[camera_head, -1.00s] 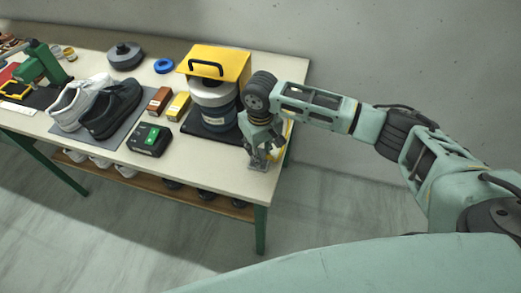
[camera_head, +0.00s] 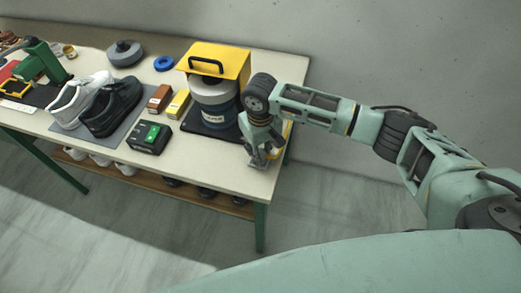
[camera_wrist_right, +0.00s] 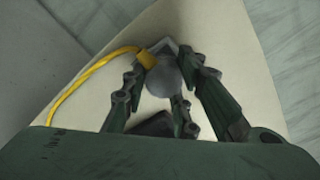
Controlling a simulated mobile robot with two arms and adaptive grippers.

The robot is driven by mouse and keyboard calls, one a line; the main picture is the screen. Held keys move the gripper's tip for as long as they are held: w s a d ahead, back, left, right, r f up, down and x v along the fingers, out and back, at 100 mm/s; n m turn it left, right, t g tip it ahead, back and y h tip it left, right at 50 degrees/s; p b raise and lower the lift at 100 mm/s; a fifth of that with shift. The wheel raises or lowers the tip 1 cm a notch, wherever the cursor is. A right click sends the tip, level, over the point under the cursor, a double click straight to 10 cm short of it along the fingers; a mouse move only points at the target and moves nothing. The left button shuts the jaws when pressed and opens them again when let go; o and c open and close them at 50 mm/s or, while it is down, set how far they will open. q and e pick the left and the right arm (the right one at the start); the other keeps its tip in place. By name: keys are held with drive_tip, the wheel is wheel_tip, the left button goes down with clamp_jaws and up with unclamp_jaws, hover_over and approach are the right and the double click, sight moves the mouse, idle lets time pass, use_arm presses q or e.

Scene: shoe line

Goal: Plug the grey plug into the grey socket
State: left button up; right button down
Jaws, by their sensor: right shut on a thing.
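My right gripper (camera_head: 262,160) is low over the right end of the table, partly turned from the head camera. In the right wrist view its fingers (camera_wrist_right: 172,92) are shut on a grey rounded piece, which I take as the grey plug (camera_wrist_right: 163,78). A yellow cable (camera_wrist_right: 98,66) runs to a yellow end beside this piece. A grey angular edge shows just beyond it; I cannot tell whether that is part of the plug or the grey socket. I cannot pick out the socket in the head view. My left gripper is not in view.
A yellow-topped machine (camera_head: 215,70) on a black base stands just left of my gripper. A black box with a green light (camera_head: 150,138), small boxes (camera_head: 178,103), and a pair of shoes (camera_head: 110,106) lie further left. The table's front right corner is close.

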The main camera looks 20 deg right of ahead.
drive_tip(key=c, duration=1.3)
unclamp_jaws()
drive_tip(key=shift+f, duration=0.1)
